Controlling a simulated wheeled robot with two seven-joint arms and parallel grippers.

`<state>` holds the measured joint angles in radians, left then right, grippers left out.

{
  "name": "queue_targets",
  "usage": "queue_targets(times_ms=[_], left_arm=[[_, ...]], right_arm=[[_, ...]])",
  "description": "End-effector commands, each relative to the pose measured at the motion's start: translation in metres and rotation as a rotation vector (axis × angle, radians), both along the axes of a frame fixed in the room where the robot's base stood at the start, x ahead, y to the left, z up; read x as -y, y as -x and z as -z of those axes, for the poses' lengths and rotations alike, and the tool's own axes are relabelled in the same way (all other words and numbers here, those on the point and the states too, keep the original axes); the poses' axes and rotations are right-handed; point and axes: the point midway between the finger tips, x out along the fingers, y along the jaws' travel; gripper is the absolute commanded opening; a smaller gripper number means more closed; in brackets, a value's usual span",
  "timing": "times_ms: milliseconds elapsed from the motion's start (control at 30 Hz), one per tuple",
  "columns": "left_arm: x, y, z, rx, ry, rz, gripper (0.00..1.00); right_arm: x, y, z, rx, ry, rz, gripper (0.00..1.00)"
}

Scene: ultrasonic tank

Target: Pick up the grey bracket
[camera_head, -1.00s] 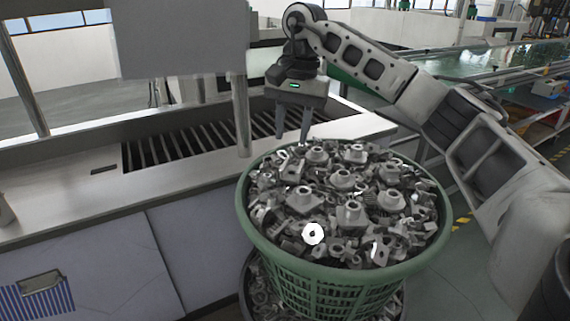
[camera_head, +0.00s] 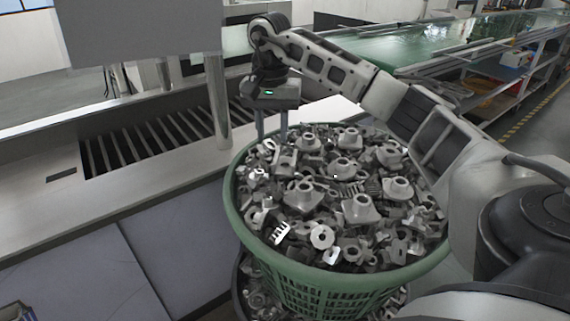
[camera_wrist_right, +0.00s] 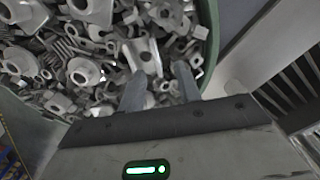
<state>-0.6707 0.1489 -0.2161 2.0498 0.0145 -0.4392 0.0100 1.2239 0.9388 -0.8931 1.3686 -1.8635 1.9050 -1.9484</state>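Several grey brackets with flat flanges and round bosses lie in a heap of metal parts in a green basket (camera_head: 232,208). One grey bracket (camera_head: 360,209) lies on top near the middle; which one the task means I cannot tell. My right gripper (camera_head: 271,128) points down at the basket's far left edge, fingers apart. In the right wrist view its two fingers (camera_wrist_right: 160,88) are open with a gap between them. A grey bracket (camera_wrist_right: 143,54) lies just beyond the fingertips there, among small parts. Whether the fingertips touch any part I cannot tell. My left gripper is not in view.
A steel counter (camera_head: 40,215) with a slatted opening (camera_head: 140,140) stands left of the basket, with a vertical post (camera_head: 217,100) close to my right gripper. More parts sit in a container below the basket. A green conveyor (camera_head: 440,50) runs behind.

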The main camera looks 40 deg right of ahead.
Motion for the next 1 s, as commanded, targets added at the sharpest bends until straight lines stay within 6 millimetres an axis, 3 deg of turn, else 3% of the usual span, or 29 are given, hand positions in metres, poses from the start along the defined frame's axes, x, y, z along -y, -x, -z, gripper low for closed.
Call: queue_targets(times_ms=[167, 400, 733, 867, 1000], left_arm=[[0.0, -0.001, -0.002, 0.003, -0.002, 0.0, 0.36], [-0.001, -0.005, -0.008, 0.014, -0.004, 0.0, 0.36], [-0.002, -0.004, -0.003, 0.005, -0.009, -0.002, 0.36], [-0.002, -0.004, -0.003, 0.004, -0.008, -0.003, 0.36], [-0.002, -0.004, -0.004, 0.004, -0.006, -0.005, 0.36]], right_arm=[[0.002, 0.002, 0.013, -0.003, 0.0, 0.001, 0.34], [0.007, 0.004, 0.048, -0.003, 0.0, 0.001, 0.34], [0.007, 0.004, 0.055, 0.001, 0.001, 0.001, 0.34], [0.007, 0.004, 0.055, 0.001, 0.001, 0.001, 0.0], [0.007, 0.004, 0.055, 0.002, 0.001, 0.001, 0.0]])
